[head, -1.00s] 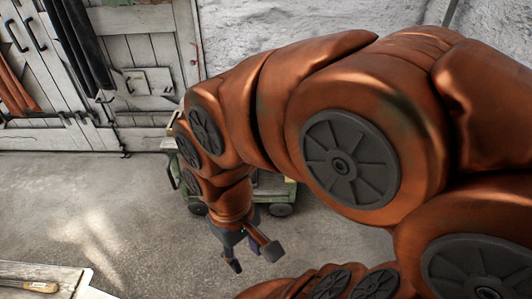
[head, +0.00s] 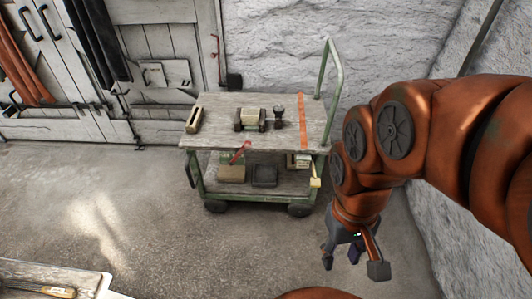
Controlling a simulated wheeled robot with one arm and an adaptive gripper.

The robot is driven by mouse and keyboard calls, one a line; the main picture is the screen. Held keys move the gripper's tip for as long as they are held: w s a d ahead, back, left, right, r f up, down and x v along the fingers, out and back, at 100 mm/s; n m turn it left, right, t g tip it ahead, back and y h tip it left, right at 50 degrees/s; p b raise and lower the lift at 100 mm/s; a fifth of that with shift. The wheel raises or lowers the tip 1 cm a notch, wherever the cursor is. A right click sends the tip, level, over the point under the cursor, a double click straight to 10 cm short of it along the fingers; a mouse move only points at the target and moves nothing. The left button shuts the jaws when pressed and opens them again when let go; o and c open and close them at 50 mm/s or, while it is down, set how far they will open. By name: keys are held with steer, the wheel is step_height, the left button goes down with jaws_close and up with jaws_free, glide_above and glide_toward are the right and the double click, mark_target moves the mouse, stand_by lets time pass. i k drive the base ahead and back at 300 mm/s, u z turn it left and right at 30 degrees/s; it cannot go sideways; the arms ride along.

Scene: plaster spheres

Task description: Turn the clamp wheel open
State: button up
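A clamp (head: 238,124) lies on top of the green cart, with dark jaws at each side of a pale block (head: 255,115). A dark piece that looks like the clamp wheel (head: 278,117) sticks out on its right side; its details are too small to tell. My gripper (head: 352,263) hangs in front of and to the right of the cart, pointing down, well apart from the clamp. Its two fingers are spread. A small dark purple part shows between them, and I cannot tell what it is.
The green cart (head: 205,140) has a wooden top, a tall handle (head: 331,85) at right and boxes on its lower shelf. An orange strap (head: 303,120) crosses the top. A rough wall stands behind and right. A wooden table corner (head: 90,284) is at lower left. Floor between is clear.

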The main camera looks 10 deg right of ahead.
mark_target(278, 111)
steer(key=u, duration=0.25)
steer(key=k, duration=0.35)
steer(key=z, duration=0.8)
steer(key=i, duration=1.4)
steer(key=u, duration=0.7)
